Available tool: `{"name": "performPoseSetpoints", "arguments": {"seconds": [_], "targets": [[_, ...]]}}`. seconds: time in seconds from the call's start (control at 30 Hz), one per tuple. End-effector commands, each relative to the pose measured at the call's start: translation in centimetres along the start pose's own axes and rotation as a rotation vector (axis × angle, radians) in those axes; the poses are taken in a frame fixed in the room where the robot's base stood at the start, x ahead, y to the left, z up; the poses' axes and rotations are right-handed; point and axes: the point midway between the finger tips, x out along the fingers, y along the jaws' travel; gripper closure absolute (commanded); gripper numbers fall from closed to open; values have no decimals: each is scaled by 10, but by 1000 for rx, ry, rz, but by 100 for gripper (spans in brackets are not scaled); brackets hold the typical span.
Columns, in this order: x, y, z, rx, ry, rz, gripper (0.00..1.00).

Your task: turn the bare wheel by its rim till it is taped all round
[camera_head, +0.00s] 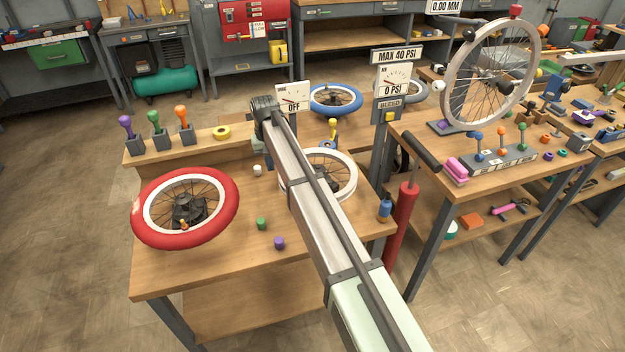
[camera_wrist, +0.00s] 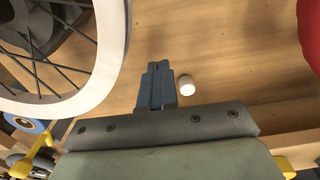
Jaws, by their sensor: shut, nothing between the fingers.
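The bare wheel (camera_head: 345,158) lies flat on the workbench, with a white rim, dark spokes and a dark hub. My arm crosses in front of its left part in the head view. In the wrist view its white rim (camera_wrist: 112,45) curves down the left side. My gripper (camera_wrist: 158,70) is shut and empty, to the right of the rim and apart from it. A small white cap (camera_wrist: 187,85) lies just right of the fingers. I cannot make out tape on the rim.
A red-tyred wheel (camera_head: 221,226) lies left on the bench (camera_head: 200,268). Green (camera_head: 261,223) and purple (camera_head: 279,243) caps lie in front. A yellow ring (camera_head: 222,132) and coloured-handled tools (camera_head: 155,125) are on the back ledge. A red pump (camera_head: 402,220) stands right.

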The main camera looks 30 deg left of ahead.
Motion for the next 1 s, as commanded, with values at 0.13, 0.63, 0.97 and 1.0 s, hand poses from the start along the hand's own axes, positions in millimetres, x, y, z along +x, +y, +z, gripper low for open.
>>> {"name": "performPoseSetpoints", "arguments": {"seconds": [0.13, 0.63, 0.97, 1.0], "targets": [[0, 3, 2, 0, 0, 0, 100], [0, 13, 9, 0, 0, 0, 100], [0, 18, 12, 0, 0, 0, 100], [0, 17, 13, 0, 0, 0, 100]]}}
